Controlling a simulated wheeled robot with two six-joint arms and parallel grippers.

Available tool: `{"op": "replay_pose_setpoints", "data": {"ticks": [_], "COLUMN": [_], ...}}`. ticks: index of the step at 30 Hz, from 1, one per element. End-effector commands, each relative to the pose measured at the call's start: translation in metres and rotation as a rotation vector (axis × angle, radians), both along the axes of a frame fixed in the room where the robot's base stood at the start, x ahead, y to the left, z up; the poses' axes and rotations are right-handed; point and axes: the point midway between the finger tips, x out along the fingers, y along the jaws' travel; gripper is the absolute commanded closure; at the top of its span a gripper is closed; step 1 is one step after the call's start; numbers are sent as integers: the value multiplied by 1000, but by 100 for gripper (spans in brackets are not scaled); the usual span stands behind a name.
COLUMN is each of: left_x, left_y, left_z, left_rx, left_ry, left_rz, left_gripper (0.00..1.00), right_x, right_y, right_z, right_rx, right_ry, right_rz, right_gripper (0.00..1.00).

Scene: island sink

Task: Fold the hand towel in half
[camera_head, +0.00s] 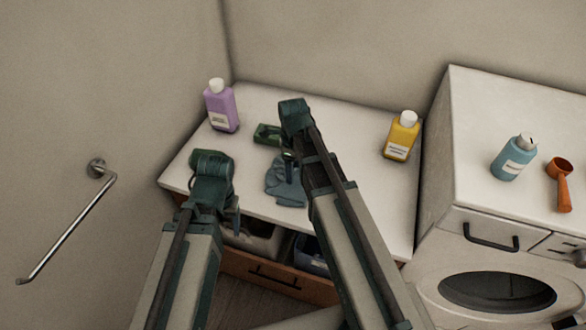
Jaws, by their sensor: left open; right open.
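The hand towel (284,186) is a small blue-grey cloth lying rumpled on the white counter, near its middle. My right arm covers its right side, so its full outline is hidden. My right gripper (290,158) is low at the towel's upper edge, mostly hidden behind my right arm. It is open; I cannot tell whether it touches the cloth. My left gripper (236,220) is to the left of the towel, near the counter's front edge. It is open and apart from the towel, with its fingers partly hidden by my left arm.
A purple bottle (221,108) stands at the counter's back left, a yellow bottle (401,137) at its right. A dark green dish (267,134) lies behind the towel. A washer (510,225) at right carries a blue bottle (514,160) and an orange scoop (561,182).

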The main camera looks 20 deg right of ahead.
Motion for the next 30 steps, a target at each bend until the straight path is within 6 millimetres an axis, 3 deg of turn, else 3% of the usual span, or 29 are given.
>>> {"op": "replay_pose_setpoints", "data": {"ticks": [1,8,17,30], "left_x": [0,0,0,0], "left_y": [0,0,0,0], "left_z": [0,0,0,0], "left_rx": [0,0,0,0], "left_ry": [0,0,0,0], "left_rz": [0,0,0,0], "left_gripper": [34,34,34,34], "right_x": [0,0,4,33], "right_y": [0,0,4,46], "right_z": [0,0,0,0], "right_rx": [-1,-1,0,1], "right_ry": [-1,-1,0,-1], "right_rz": [0,0,1,3], "right_gripper": [25,0,0,0]}}
